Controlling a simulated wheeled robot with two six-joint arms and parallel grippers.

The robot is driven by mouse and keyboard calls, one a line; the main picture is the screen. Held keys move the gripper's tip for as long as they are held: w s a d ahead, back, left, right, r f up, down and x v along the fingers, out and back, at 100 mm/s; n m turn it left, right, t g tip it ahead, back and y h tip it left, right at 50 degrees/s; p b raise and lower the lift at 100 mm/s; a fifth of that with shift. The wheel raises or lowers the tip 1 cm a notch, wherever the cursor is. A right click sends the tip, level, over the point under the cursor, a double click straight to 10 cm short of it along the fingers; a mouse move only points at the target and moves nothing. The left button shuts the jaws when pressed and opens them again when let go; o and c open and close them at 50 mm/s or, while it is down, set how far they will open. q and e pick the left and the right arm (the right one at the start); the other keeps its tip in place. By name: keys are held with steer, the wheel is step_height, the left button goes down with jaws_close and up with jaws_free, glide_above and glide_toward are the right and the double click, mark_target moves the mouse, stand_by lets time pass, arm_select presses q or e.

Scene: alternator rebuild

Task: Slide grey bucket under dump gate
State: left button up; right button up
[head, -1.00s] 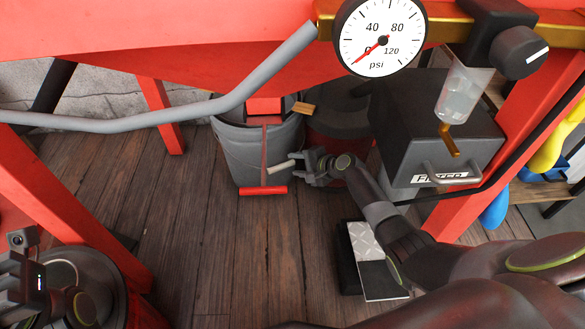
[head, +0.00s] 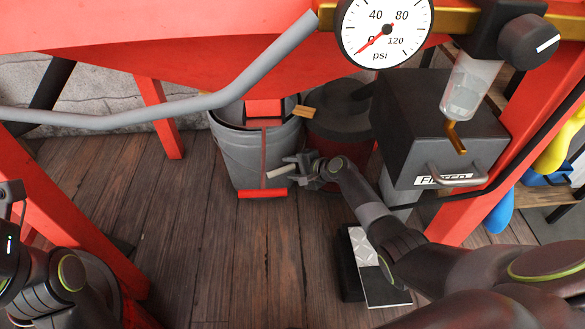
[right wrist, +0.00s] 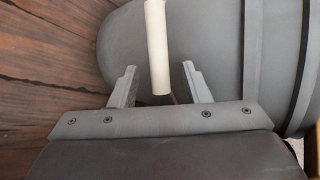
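The grey bucket (head: 232,152) stands upright on the wooden floor under the red cabinet. A red chute-like piece (head: 263,107), probably the dump gate, overlaps the bucket's mouth in the head view; their depth relation is unclear. A thin red rod with a red crossbar (head: 262,194) hangs in front of the bucket. My right gripper (head: 285,171) is at the bucket's front right. In the right wrist view, its spread fingers (right wrist: 160,84) stand on either side of a pale cylindrical grip (right wrist: 157,45), with gaps on both sides. My left gripper (head: 12,200) is partly cut off at the left edge.
A dark lidded red drum (head: 340,120) stands right beside the bucket. A grey cabinet (head: 437,120) and a foot pedal (head: 375,265) are farther right. Red legs (head: 160,115) frame the space. A grey pipe (head: 200,103) crosses above. The floor in front is clear.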

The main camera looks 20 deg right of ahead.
jaws_close()
stand_by(1.3)
